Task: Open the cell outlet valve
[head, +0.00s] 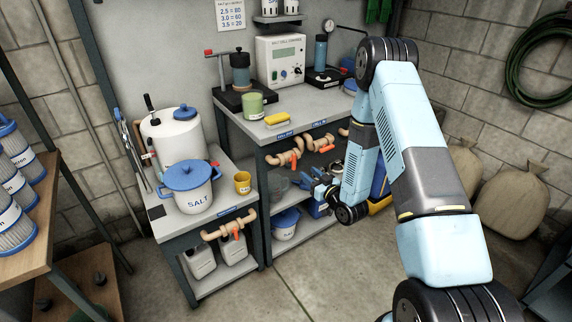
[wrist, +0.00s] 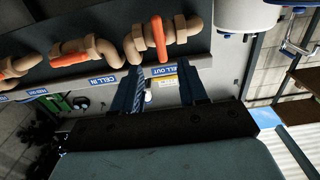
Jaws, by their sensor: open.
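The cell outlet valve is on the tan pipe (wrist: 185,28) behind the CELL OUT label (wrist: 170,72). Its orange handle (wrist: 158,38) stands across the pipe in the wrist view. In the head view the same handle (head: 294,160) hangs below the bench edge, under its blue label (head: 286,135). My gripper (head: 312,186) is open, in front of and below the valves. In the wrist view its two fingers (wrist: 163,92) point toward the CELL OUT label, apart from the handle, with nothing gripped. The fingertips are dark and partly hard to make out.
The CELL IN valve's orange handle (wrist: 70,60) lies along its pipe beside the outlet. Another valve (head: 236,234) is on the lower stand at left. A salt pot (head: 190,192) stands left. Front floor is clear.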

